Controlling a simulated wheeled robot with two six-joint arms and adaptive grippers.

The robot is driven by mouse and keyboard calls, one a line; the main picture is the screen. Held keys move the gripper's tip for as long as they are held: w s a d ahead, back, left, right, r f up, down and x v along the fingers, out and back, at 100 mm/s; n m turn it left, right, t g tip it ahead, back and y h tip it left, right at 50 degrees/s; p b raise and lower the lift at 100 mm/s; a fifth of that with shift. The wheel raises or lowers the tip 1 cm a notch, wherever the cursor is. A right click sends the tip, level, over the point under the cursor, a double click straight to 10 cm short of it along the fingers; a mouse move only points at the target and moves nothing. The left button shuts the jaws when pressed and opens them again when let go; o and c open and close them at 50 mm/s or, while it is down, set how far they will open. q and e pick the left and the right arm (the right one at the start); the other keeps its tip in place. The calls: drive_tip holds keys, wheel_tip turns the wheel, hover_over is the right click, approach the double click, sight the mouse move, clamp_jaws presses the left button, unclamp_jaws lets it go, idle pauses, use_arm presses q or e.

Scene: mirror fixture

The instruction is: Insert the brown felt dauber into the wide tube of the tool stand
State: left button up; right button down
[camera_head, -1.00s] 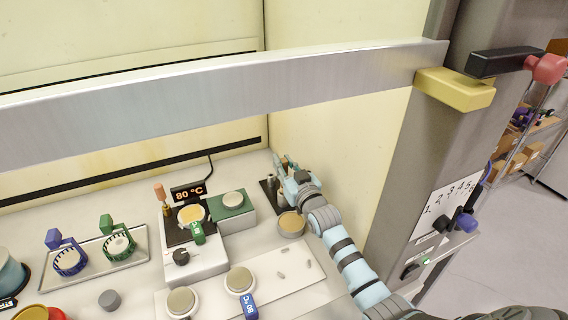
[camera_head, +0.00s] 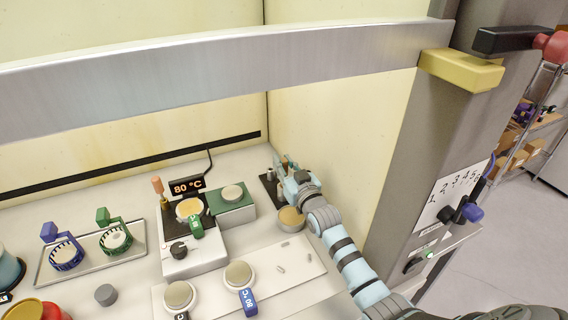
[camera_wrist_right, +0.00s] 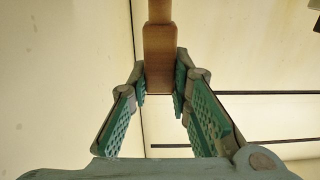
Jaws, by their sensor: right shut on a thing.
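My right gripper (camera_head: 281,167) is at the back right of the bench, by the dark tool stand (camera_head: 268,187). In the right wrist view the gripper (camera_wrist_right: 161,82) is shut on a brown piece (camera_wrist_right: 160,55), a wider block with a narrower stem above; I take this as the dauber. Its felt end is not clear. The stand has short upright tubes, partly hidden behind the gripper and too small to tell which is wide. I cannot tell whether the dauber touches a tube. My left gripper is not in view.
Left of the stand are a green block (camera_head: 233,207) and a heater with an 80 °C display (camera_head: 188,187). A round tan-topped dish (camera_head: 291,219) sits just below my right gripper. A metal rail (camera_head: 230,75) crosses in front, and the cream side wall (camera_head: 345,140) is close on the right.

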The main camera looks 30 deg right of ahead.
drive_tip(key=shift+f+b, duration=1)
drive_tip(key=shift+f, duration=0.25)
drive_tip(key=c, duration=1.4)
unclamp_jaws()
drive_tip(key=shift+s, duration=0.35)
drive_tip(key=s, duration=1.1)
drive_tip(key=shift+s+a, duration=0.15)
drive_tip(key=shift+a, duration=0.15)
drive_tip(key=shift+f, duration=0.1)
